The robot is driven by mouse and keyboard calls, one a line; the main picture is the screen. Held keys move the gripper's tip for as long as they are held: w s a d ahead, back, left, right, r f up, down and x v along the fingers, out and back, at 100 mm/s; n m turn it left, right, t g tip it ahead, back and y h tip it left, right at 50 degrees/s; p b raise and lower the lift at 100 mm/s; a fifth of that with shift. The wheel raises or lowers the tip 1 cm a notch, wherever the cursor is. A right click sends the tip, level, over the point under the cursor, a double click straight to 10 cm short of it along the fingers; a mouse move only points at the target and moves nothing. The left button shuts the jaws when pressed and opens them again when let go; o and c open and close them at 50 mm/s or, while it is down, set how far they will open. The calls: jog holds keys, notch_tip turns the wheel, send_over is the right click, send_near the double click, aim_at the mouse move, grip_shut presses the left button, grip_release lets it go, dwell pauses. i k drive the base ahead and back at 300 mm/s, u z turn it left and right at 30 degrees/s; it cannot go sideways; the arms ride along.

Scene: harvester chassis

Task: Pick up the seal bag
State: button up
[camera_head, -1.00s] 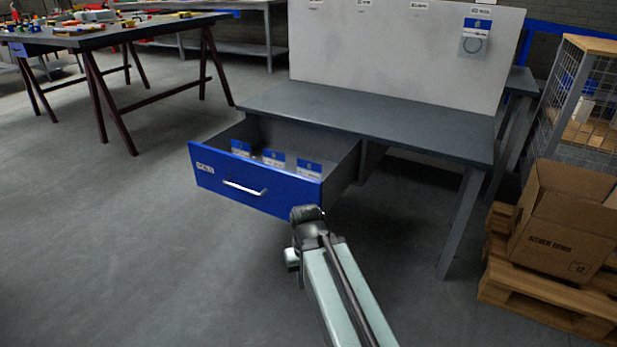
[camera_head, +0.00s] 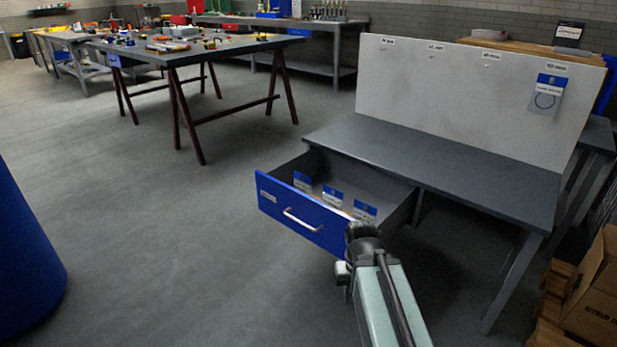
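Several seal bags with blue headers stand in the open blue-fronted drawer (camera_head: 302,214) under the grey workbench. One seal bag (camera_head: 332,196) is in the middle, one (camera_head: 302,181) is to its left and one (camera_head: 364,210) to its right. Another seal bag (camera_head: 548,95) with a ring in it hangs on the white back panel, at the right. My gripper (camera_head: 360,232) is at the end of my arm, in front of the drawer's right end in the picture. It is seen from behind, and its fingers cannot be made out.
The workbench top (camera_head: 450,165) is bare. A trestle table (camera_head: 190,52) with tools stands at the back left. A blue rounded object (camera_head: 22,255) is at the left edge. A cardboard box (camera_head: 597,295) is at lower right. Open floor lies left of the drawer.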

aim_at(306, 186)
jog(key=u, duration=0.05)
jog(key=k, duration=1.3)
jog(key=u, duration=0.45)
jog(key=i, duration=1.7)
jog(key=z, duration=0.5)
